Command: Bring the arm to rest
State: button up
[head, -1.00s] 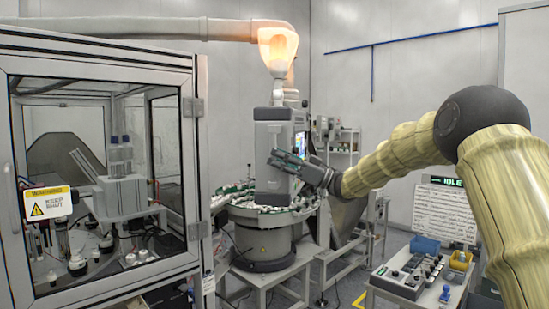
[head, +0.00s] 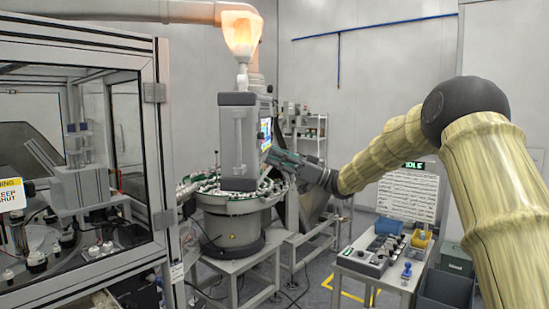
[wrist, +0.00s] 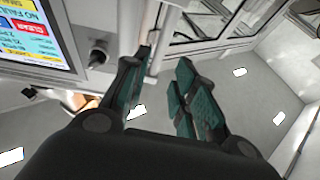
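My arm (head: 480,180) reaches in from the right of the head view, raised and bent at the dark elbow. My gripper (head: 283,158) is at its far end, in front of or beside the grey box-shaped unit (head: 238,140) above the bowl feeder; the exact gap is hard to tell. In the wrist view my gripper (wrist: 160,68) has its two green-padded fingers apart with nothing between them. A screen (wrist: 35,35) shows at the upper left of the wrist view, close to the left finger.
The glass-walled cell (head: 75,150) fills the left. The bowl feeder (head: 232,205) holds many small parts. A control bench (head: 378,262) with a blue bin (head: 389,226) and a yellow bin (head: 421,238) stands at lower right. Dark crates (head: 445,290) lie beside it.

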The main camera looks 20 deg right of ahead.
jog(key=w+a+f+m+t+h, duration=0.2)
jog(key=f+m+t, duration=0.1)
jog(key=f, duration=0.6)
jog(key=w+a+f+m+t+h, duration=0.1)
jog(key=f+m+t+h, duration=0.15)
jog(key=f, duration=0.55)
jog(key=s+a+f+m+h+b, duration=0.1)
jog(key=s+f+m+h, duration=0.25)
jog(key=f, duration=0.95)
jog(key=s+a+f+m+h+b, duration=0.1)
jog(key=s+f+m+h, duration=0.3)
jog(key=f, duration=1)
jog(key=s+a+f+m+h+b, duration=0.1)
jog(key=s+a+f+h, duration=0.3)
jog(key=f, duration=0.9)
jog(key=s+d+f+g+h, duration=0.25)
jog(key=s+f+g, duration=0.45)
jog(key=s+f, duration=1.35)
jog(key=s+d+f+g+h+b, duration=0.1)
jog(key=s+f+g, duration=0.1)
jog(key=s, duration=1.3)
jog(key=s+f+g+h, duration=0.1)
jog(key=s+g, duration=0.3)
jog(key=s, duration=1.2)
jog(key=shift+d+f+b, duration=0.35)
jog(key=shift+f, duration=0.45)
